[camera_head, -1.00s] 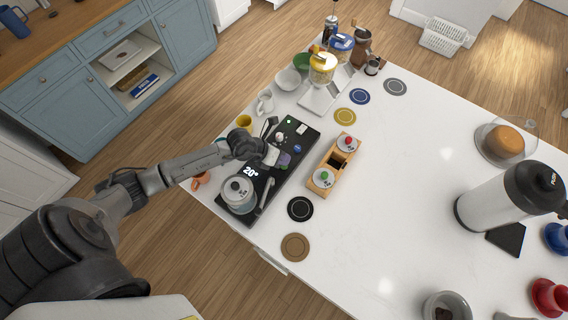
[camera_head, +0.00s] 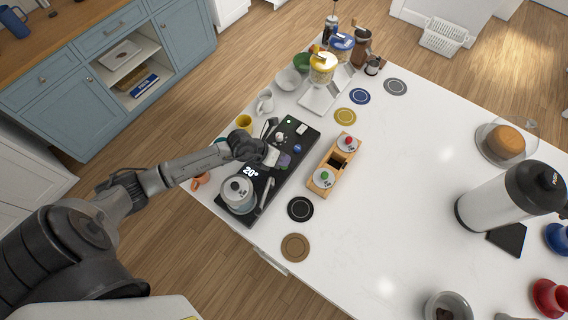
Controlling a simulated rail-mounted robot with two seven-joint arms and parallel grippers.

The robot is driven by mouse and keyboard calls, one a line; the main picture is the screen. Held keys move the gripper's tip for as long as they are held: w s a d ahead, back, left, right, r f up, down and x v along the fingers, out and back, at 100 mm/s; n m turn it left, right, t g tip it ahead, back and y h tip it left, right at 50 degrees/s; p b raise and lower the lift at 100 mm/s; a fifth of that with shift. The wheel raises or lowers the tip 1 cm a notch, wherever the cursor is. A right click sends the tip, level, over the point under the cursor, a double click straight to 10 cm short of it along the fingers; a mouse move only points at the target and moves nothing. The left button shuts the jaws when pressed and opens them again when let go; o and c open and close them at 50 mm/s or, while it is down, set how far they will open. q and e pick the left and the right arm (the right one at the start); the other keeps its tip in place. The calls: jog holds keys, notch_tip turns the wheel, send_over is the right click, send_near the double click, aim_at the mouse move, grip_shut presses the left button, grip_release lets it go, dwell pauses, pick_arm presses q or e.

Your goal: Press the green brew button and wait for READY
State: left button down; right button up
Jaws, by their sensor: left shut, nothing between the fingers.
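A black panel (camera_head: 268,186) lies near the left edge of the white counter, with a lit "20°" readout and a silver kettle (camera_head: 238,193) on its near end. Small coloured marks sit on its far half, including a blue round one (camera_head: 297,149) and a tiny pale green one (camera_head: 290,120). I cannot tell which is the brew button, and I see no READY text. My left gripper (camera_head: 272,156) is shut and empty, low over the panel's middle. I cannot tell whether it touches anything. My right gripper is not in view.
A wooden box (camera_head: 321,189) with a red-knobbed and a green-knobbed lid stands right of the panel. A yellow cup (camera_head: 244,121), a white mug (camera_head: 265,103) and bowls stand beyond my gripper. Coasters (camera_head: 300,209) lie around. The counter's middle is clear.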

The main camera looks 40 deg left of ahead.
pick_arm(q)
jog(key=shift+f, duration=0.5)
dwell(0.4)
dwell(0.3)
jog(key=shift+r+p, duration=1)
jog(key=shift+r, duration=0.2)
jog(key=shift+r+p, duration=0.75)
notch_tip(320, 180, up, 4)
jog(key=p, duration=0.3)
jog(key=shift+f+p, duration=0.15)
jog(key=shift+p, duration=0.25)
